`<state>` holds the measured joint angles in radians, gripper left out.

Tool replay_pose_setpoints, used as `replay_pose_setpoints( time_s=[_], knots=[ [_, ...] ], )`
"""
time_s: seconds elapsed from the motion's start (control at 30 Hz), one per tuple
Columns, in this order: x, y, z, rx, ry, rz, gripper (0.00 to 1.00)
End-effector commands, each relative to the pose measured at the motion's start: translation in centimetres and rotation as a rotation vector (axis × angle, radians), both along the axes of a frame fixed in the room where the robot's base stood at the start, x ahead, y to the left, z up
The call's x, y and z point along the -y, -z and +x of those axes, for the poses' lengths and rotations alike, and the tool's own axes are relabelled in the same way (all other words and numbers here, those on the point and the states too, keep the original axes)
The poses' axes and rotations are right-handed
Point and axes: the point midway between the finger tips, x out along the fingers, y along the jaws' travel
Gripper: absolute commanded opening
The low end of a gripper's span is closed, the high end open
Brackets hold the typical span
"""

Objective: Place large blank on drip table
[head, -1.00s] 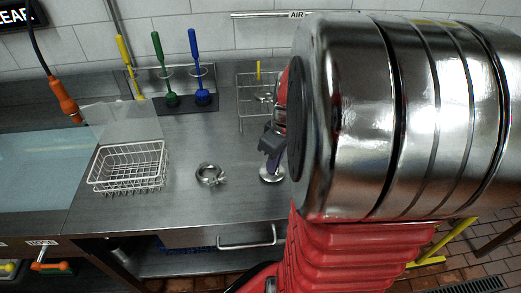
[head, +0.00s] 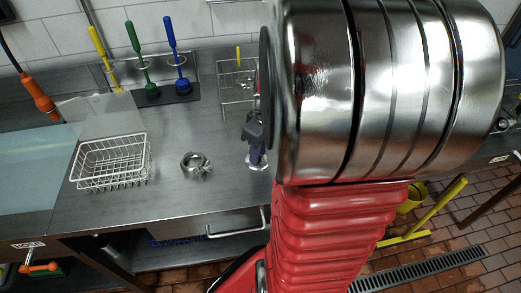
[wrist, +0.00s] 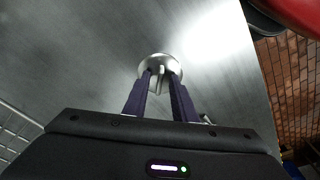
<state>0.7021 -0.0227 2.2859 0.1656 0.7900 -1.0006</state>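A round metal disc with an upright fin, likely the large blank (wrist: 146,65), lies on a steel worktop. In the head view it shows partly at my gripper's fingers, near the worktop's front edge. My gripper (wrist: 160,76) points down at it, with its two purple fingers on either side of the fin. A gap shows between the fingers, so they look open and not pressed on the fin. In the head view my gripper (head: 257,152) is partly hidden by my arm. I cannot tell which surface is the drip table.
A metal ring clamp (head: 185,167) lies left of the disc. A white wire basket (head: 110,163) stands further left, beside a pale glassy surface (head: 30,170). Green and blue brushes (head: 170,60) and a wire rack (head: 226,94) stand at the back. Worktop between basket and clamp is clear.

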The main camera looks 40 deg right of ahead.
Motion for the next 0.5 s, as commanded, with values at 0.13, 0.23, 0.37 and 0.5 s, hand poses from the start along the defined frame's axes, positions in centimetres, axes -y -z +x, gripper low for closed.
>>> replay_pose_setpoints(
  time_s=[0.13, 0.23, 0.37, 0.5],
  knots=[
    [0.0, -0.5, 0.0, 0.001, 0.0, -0.001, 0.25],
    [0.1, -1.5, -0.1, 0.003, 0.0, -0.003, 0.25],
    [0.2, -3.3, -0.4, 0.004, 0.001, -0.003, 0.25],
    [0.3, -5.8, -0.8, 0.005, 0.001, -0.004, 0.25]
  ],
)
